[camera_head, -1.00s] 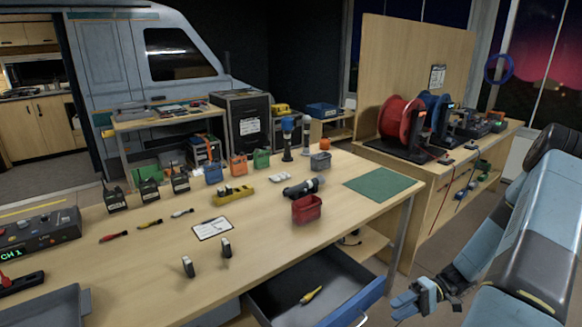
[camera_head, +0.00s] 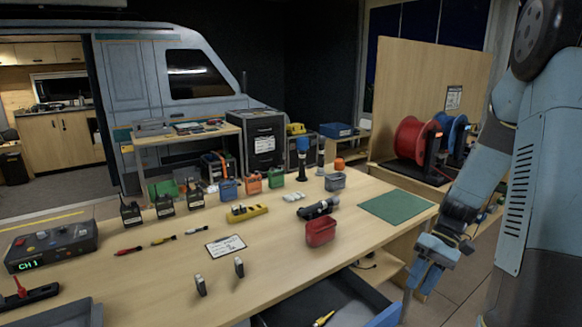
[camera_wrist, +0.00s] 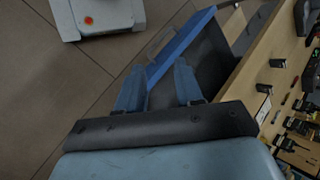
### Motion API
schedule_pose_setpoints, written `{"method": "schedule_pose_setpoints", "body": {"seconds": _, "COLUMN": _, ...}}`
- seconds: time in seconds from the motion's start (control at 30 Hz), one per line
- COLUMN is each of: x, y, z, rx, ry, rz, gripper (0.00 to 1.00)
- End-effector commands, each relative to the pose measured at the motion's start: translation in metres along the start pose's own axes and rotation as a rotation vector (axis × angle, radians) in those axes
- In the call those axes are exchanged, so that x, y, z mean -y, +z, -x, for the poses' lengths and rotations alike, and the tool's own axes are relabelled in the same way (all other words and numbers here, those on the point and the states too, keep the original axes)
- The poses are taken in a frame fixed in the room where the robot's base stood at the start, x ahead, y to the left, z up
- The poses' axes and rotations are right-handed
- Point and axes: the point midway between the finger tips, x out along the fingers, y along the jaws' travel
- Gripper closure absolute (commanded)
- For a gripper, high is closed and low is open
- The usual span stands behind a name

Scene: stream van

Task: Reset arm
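My gripper (camera_head: 422,280) hangs at the lower right in the head view, beyond the table's right front corner, with its fingers pointing down. It holds nothing that I can see. In the wrist view its two blue fingers (camera_wrist: 158,88) stand apart, with the open drawer (camera_wrist: 176,45) behind them. My arm runs up the right side of the head view, clear of the wooden workbench (camera_head: 150,285).
The drawer's blue front (camera_head: 385,318) juts out below the bench, near my gripper. A red bin (camera_head: 321,232) and a green mat (camera_head: 397,207) lie on the bench's right part. Cable reels (camera_head: 412,140) stand behind my arm.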

Motion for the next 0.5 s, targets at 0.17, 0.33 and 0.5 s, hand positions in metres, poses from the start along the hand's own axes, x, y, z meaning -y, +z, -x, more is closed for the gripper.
{"method": "schedule_pose_setpoints", "body": {"seconds": 0.17, "x": 0.029, "y": 0.013, "z": 0.022, "rx": -0.058, "ry": 0.129, "rz": -0.005, "gripper": 0.64}}
{"method": "schedule_pose_setpoints", "body": {"seconds": 0.33, "x": 0.054, "y": 0.026, "z": 0.040, "rx": -0.124, "ry": 0.235, "rz": -0.009, "gripper": 0.64}}
{"method": "schedule_pose_setpoints", "body": {"seconds": 0.5, "x": 0.079, "y": 0.043, "z": 0.056, "rx": -0.204, "ry": 0.329, "rz": -0.013, "gripper": 0.64}}
